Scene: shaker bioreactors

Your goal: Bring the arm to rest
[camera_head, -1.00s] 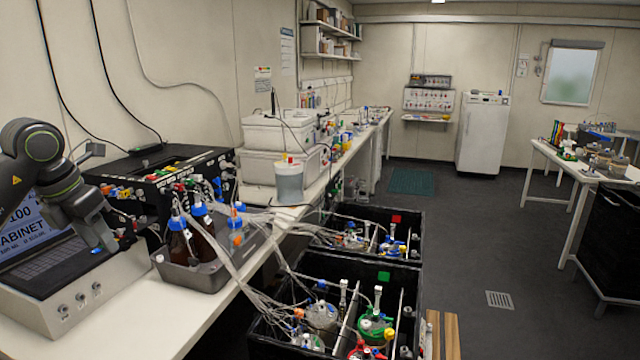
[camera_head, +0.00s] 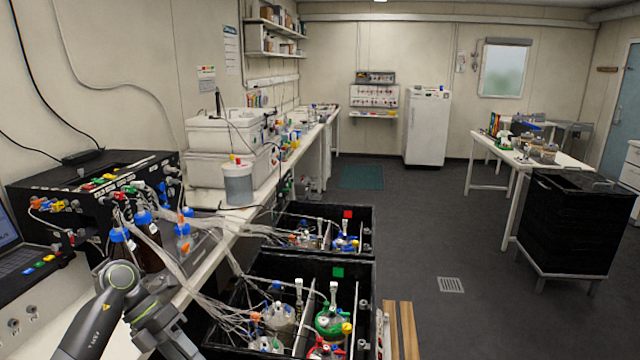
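My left arm (camera_head: 125,305) comes in at the lower left of the head view, in front of the bench edge and the brown bottles. Its links fold down past the bottom edge of the picture, and its gripper is out of frame. My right arm and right gripper do not show. The laptop (camera_head: 20,250) sits at the far left, partly cut off by the picture edge. The black box with coloured connectors (camera_head: 95,195) stands behind it on the bench.
Two black crates with tubed vessels stand beside the bench, a near one (camera_head: 366,300) and a far one (camera_head: 366,225). Wooden slats (camera_head: 402,330) lie at the near crate's right. Open floor (camera_head: 430,240) stretches toward the white fridge (camera_head: 427,127). A black cabinet (camera_head: 575,225) stands right.

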